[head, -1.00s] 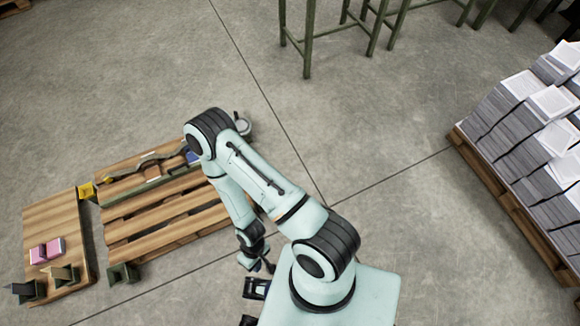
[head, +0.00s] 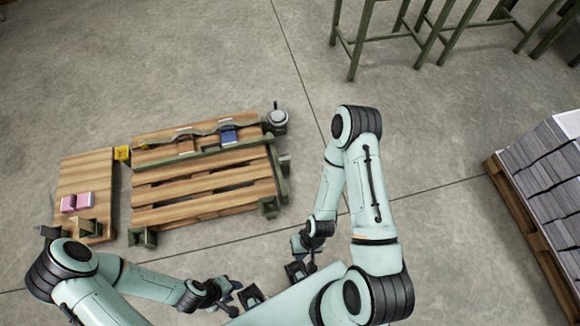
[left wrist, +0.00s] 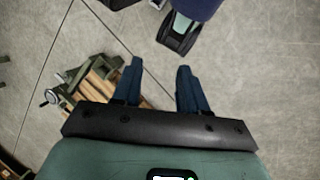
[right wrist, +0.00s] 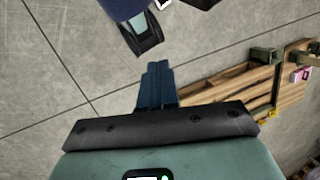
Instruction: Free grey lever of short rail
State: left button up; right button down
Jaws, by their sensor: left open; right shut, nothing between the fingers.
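A short green rail (head: 277,174) runs along the right end of the large slatted pallet (head: 200,203). A small grey piece (head: 285,163) sticks out from its outer side and looks like the lever; its exact position is too small to tell. My left gripper (head: 250,297) is open and empty, in front of and below the pallet in the head view; its parted fingers show in the left wrist view (left wrist: 157,88). My right gripper (head: 297,272) is shut and empty to its right, with its fingers together in the right wrist view (right wrist: 155,85). Both are apart from the rail.
A round grey device (head: 277,120) stands at the pallet's far right corner. A long green rail (head: 205,155) crosses the pallet. Paper stacks (head: 545,160) stand far right. Floor between is clear.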

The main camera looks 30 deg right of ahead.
pick_arm(q)
jog(key=shift+o, duration=0.3)
